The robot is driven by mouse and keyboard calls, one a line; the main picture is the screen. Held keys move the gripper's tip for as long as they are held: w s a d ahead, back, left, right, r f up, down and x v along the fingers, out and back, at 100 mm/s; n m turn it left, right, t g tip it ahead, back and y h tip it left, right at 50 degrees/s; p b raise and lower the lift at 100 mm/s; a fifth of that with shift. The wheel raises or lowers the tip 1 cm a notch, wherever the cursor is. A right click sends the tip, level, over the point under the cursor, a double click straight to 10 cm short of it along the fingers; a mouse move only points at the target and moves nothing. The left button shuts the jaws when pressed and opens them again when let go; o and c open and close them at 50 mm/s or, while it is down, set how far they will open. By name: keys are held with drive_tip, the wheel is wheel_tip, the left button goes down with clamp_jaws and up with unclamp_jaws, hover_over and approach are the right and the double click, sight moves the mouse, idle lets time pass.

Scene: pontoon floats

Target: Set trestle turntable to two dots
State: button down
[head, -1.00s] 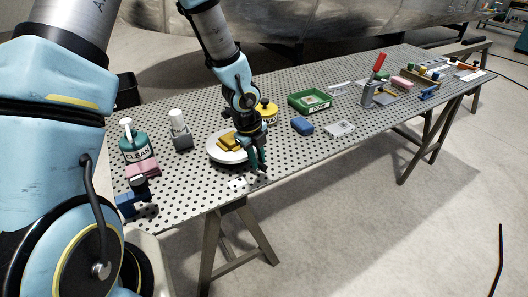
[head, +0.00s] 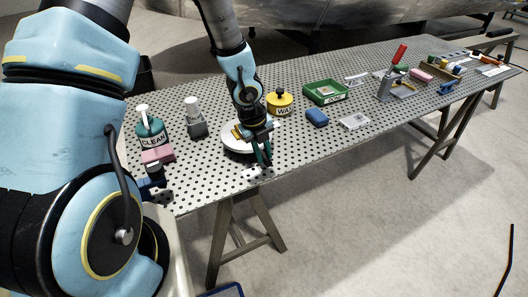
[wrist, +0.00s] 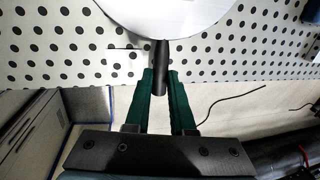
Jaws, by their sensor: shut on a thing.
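The turntable is a round white disc (head: 234,143) near the front edge of the perforated table; it also shows at the top of the wrist view (wrist: 165,14). A yellow block (head: 238,132) sits on it, partly hidden by my arm. A dark handle (wrist: 160,55) sticks out from the disc's rim. My gripper (head: 263,157), with green fingers, is shut on this handle, as the wrist view (wrist: 158,82) shows. A small pale plate (wrist: 125,62) lies on the table left of the handle. I cannot make out dot marks on it.
A teal CLEAN bottle (head: 151,134), a white-topped bottle (head: 195,118) and a pink block (head: 158,155) stand left. A yellow WAX tin (head: 280,103), green tray (head: 325,95) and blue block (head: 317,118) stand right. The table's front edge is close to my gripper.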

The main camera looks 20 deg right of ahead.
drive_tip(key=shift+a, duration=0.1)
drive_tip(key=c, duration=0.8)
unclamp_jaws()
drive_tip(key=shift+o, duration=0.2)
wheel_tip(320, 180, up, 11)
drive_tip(key=a+p, duration=0.2)
drive_tip(key=p, duration=0.1)
drive_tip(key=shift+f, duration=0.2)
